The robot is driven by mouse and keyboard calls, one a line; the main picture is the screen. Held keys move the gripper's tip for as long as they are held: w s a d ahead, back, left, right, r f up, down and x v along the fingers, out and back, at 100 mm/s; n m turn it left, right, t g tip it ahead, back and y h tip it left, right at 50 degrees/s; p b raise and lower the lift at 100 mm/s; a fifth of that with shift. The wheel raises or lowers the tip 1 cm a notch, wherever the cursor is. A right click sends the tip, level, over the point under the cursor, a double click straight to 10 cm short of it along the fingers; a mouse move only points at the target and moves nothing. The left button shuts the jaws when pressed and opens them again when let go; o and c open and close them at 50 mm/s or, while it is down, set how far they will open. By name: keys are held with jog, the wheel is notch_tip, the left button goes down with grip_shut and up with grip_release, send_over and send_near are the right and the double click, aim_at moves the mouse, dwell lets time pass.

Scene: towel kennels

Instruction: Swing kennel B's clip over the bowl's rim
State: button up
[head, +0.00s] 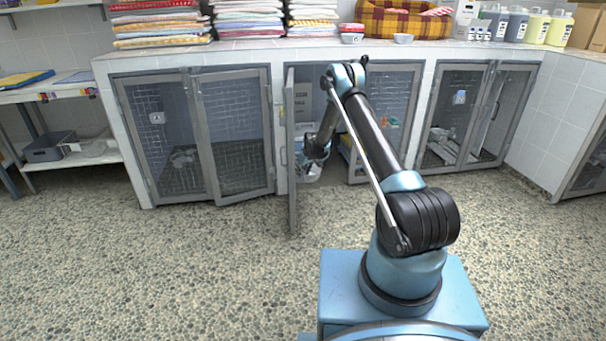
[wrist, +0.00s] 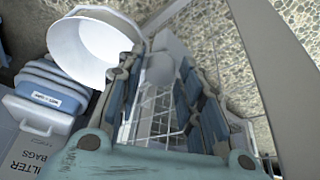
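The middle kennel (head: 292,150), between two others, has its left door open; I cannot read a letter on it. My gripper (head: 318,148) reaches into this opening. In the wrist view my gripper (wrist: 160,62) has its two fingers spread apart, with no object clearly held. A white round bowl (wrist: 88,48) lies tilted in the picture at upper left, its rim close to the left fingertip; I cannot tell if they touch. White wire bars (wrist: 155,110) show between the fingers, farther off. I cannot make out the clip; the fingers may hide it.
The open door (head: 291,160) stands out toward me, left of my arm. A box marked filter bags (wrist: 30,140) and a blue labelled container (wrist: 50,88) lie left of my gripper. The counter holds towel stacks (head: 248,18) and a plaid pet bed (head: 400,20). The floor in front is clear.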

jog(key=v, duration=1.1)
jog(key=shift+r, duration=0.4)
jog(key=shift+s+d+r, duration=0.1)
jog(key=s+d+r+m, duration=0.1)
jog(key=s+d+r, duration=0.3)
jog(key=r, duration=0.5)
jog(key=s+d+r+m, duration=0.1)
jog(key=s+d+r, duration=0.35)
jog(key=r, duration=0.45)
jog(key=s+d+r+m+h, duration=0.1)
jog(key=s+d+r, duration=0.45)
jog(key=s, duration=0.25)
jog(key=s+d+r+m+h, duration=0.1)
jog(key=s+d+r, duration=0.3)
jog(key=s+r, duration=0.35)
jog(key=s+d+r+m+g, duration=0.1)
jog(key=s+d, duration=0.3)
jog(key=s, duration=0.6)
jog(key=s+d+r+m, duration=0.1)
jog(key=s+d, duration=0.2)
jog(key=s, duration=0.7)
jog(key=s+d+f+m, duration=0.1)
jog(key=s+f, duration=0.3)
jog(key=s, duration=0.5)
jog(key=s+d+f+m, duration=0.1)
jog(key=s+d+f, duration=0.2)
jog(key=s, duration=0.7)
jog(key=shift+d+f+g+h, duration=0.3)
jog(key=shift+f+h, duration=0.1)
jog(key=shift+f, duration=0.25)
